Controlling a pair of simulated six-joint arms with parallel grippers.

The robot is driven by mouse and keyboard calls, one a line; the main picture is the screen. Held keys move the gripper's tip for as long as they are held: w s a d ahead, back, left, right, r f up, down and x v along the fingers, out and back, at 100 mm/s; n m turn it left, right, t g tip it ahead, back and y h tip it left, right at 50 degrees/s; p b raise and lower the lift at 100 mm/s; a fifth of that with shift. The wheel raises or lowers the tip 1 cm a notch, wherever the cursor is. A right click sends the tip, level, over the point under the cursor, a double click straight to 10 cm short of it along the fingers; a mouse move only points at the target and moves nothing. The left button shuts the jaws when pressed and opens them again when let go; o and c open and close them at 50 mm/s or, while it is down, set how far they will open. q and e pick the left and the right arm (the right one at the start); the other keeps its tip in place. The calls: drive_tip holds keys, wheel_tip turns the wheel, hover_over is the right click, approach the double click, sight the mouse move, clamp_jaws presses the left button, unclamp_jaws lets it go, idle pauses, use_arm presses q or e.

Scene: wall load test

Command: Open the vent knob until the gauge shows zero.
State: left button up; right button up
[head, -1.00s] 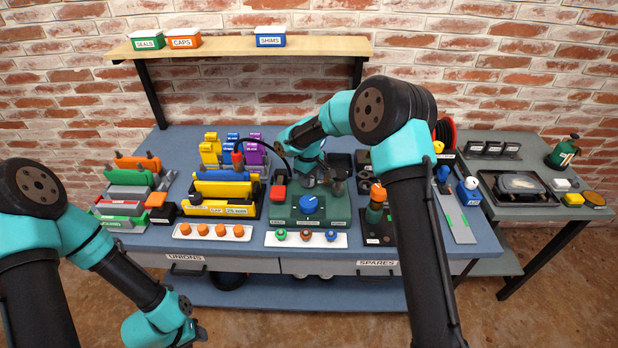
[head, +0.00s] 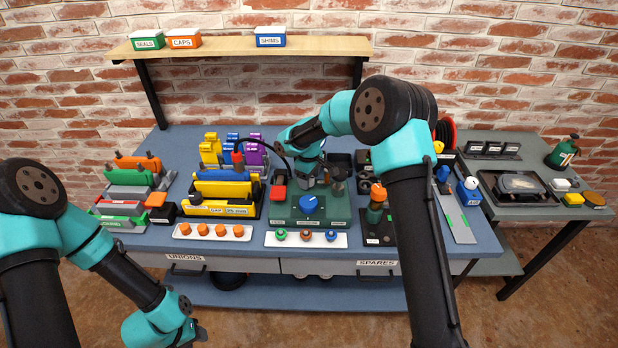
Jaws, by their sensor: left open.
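A green test unit (head: 326,222) stands at the middle of the bench, with a large blue knob (head: 309,204) on its top. Small labels line its front edge but are too small to read. A round dark part on a stem (head: 338,174) stands at its back right; I cannot tell whether it is the gauge, and no reading shows. My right gripper (head: 309,183) points down behind the blue knob, over the back of the unit. What lies between its fingers is hidden. My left gripper (head: 201,333) is open, low in front of the bench, away from the unit.
A white tray of colored caps (head: 306,239) lies in front of the unit, and a tray of orange caps (head: 212,231) to its left. A black stand with a green and orange fitting (head: 376,214) is at the right. Yellow and blue blocks (head: 222,190) crowd the left side.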

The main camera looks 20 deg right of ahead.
wheel_tip(320, 180, up, 17)
drive_tip(key=shift+s+r, duration=0.15)
drive_tip(key=shift+r, duration=0.05)
idle(0.7)
